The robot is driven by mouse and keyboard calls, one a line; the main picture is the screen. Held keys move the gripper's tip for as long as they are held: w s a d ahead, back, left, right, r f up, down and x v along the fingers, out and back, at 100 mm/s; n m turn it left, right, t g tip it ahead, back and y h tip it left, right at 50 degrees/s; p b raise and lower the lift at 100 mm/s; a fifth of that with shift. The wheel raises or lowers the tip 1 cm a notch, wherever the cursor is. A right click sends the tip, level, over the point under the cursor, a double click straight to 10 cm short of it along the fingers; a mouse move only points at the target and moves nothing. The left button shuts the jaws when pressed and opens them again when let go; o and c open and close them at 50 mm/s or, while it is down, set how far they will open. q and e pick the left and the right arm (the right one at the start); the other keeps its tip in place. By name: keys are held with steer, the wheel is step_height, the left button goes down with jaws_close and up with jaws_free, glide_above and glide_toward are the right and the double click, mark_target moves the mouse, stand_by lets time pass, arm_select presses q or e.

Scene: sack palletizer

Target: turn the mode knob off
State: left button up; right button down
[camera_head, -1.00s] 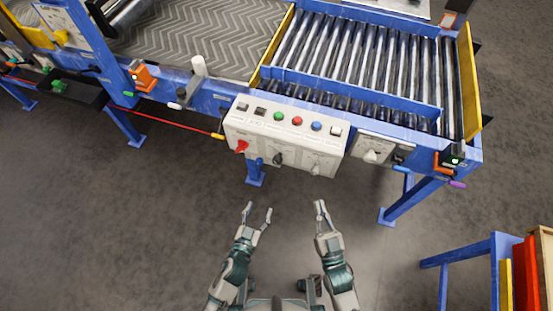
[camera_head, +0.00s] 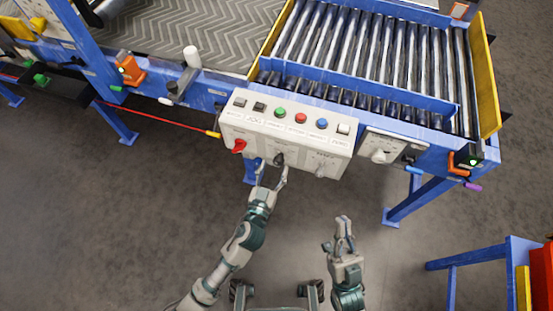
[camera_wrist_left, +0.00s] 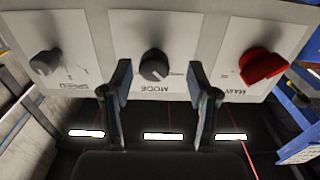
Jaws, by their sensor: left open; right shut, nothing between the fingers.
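The mode knob (camera_head: 278,159) is a dark round knob on the front of the pale control box (camera_head: 345,160). In the left wrist view the mode knob (camera_wrist_left: 153,66) sits on a white panel, its label upside down, between my finger tips in the picture. My left gripper (camera_head: 271,169) is open just in front of the mode knob; its fingers also show in the left wrist view (camera_wrist_left: 160,78). I cannot tell whether either finger touches the knob. My right gripper (camera_head: 343,224) is shut and empty, below and to the right of the box.
The red main switch (camera_head: 239,146) and the grey speed knob (camera_wrist_left: 46,62) flank the mode knob. Coloured push buttons, including a red one (camera_head: 300,118), line the box top. A roller conveyor (camera_head: 360,65) stands behind. The floor in front is clear.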

mark_target(277, 164)
arm_select(q)
steer(key=x, duration=0.2)
steer(key=shift+w+d, duration=0.2)
steer(key=shift+d, duration=0.15)
steer(key=shift+w+d, duration=0.4)
steer(key=shift+a, duration=0.25)
steer(key=shift+c, duration=0.5)
steer(key=shift+a, duration=0.1)
steer(key=c, duration=0.4)
jaws_close()
steer(key=shift+r, duration=0.1)
arm_select(e)
steer(key=shift+s+d+r+m+t+h, duration=0.3)
steer(key=shift+s+d+t+h, duration=0.1)
steer(key=shift+s+d+t, duration=0.2)
